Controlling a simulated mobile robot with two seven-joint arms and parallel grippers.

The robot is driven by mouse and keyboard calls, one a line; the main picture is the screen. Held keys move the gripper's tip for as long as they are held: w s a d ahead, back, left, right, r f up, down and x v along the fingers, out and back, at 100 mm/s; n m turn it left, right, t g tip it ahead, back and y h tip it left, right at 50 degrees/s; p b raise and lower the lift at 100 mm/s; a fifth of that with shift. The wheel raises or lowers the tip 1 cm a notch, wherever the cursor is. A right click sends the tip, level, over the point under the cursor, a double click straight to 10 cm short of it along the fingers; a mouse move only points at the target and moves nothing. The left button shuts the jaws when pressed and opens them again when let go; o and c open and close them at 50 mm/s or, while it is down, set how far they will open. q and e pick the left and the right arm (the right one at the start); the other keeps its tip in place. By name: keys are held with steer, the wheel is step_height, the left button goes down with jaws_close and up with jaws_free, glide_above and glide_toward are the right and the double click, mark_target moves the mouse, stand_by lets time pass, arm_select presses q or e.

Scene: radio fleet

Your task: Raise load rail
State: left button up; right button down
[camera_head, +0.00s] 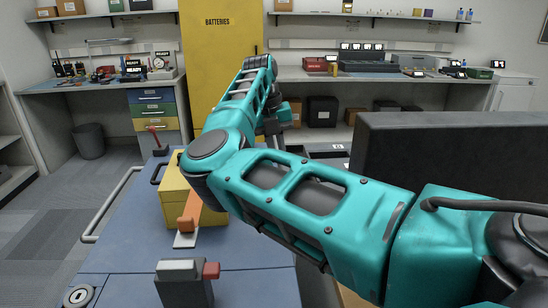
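A pale grey metal rail (108,207) runs along the left edge of a blue deck (120,250); it looks like the load rail. I cannot tell for sure whether it is folded down or standing up. My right arm, teal, comes in from the right, crosses the middle of the view and bends up and away from the deck. My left gripper is not in view.
On the deck stand a yellow case (176,200) with an orange latch, a red-handled lever (156,138) and a grey block with a red end (185,285). A dark panel (450,160) stands at right. Benches line the back wall. Floor left of the rail is clear.

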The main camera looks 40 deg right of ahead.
steer(key=shift+w+d+r, duration=0.1)
steer(key=shift+r, duration=0.25)
steer(key=c, duration=1.5)
jaws_free()
steer(key=o, duration=0.3)
steer(key=shift+f, duration=0.1)
steer(key=shift+o, duration=0.2)
step_height(320, 180, up, 13)
steer(key=w+a, duration=0.1)
steer(key=a, duration=0.1)
steer(key=shift+w+p, duration=0.25)
steer(key=shift+p, duration=0.2)
steer(key=shift+a+f, duration=0.1)
steer(key=shift+f, duration=0.1)
